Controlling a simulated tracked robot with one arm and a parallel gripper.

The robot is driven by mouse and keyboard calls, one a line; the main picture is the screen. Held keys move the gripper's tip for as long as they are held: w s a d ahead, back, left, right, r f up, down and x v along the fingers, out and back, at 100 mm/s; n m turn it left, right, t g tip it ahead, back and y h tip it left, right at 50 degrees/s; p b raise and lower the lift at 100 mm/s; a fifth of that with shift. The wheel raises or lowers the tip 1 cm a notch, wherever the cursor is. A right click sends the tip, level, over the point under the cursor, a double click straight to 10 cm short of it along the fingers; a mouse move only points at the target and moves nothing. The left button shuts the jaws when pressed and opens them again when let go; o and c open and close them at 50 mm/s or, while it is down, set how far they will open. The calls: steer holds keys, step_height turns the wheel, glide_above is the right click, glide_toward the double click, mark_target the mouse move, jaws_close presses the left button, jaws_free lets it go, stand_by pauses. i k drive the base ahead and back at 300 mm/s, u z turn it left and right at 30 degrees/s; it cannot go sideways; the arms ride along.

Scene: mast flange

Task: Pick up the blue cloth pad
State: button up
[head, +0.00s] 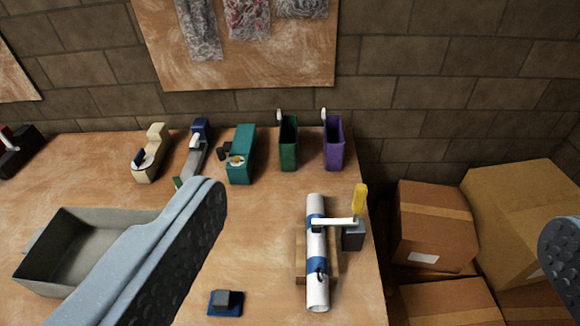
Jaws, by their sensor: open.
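A small blue pad (224,311), which looks like the cloth pad, lies on the brown table near the bottom of the head view. A dark grey block (229,298) sits on it and hides part of its top. My gripper (384,212) is open, with one grey finger left of centre and the other at the right edge. The pad is just right of the left finger in the picture, apart from it. Nothing shows held between the fingers.
A white pipe (316,275) with blue bands rests on a wooden cradle beside a yellow-handled clamp (360,198). A grey tray (40,255) is at left. Tools and green and purple bins (334,145) line the back. Cardboard boxes (433,225) stand beyond the table's right edge.

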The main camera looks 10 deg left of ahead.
mark_target(222, 303)
steer(key=z, duration=0.3)
steer(key=k, duration=1.55)
steer(key=u, duration=0.6)
steer(key=i, duration=1)
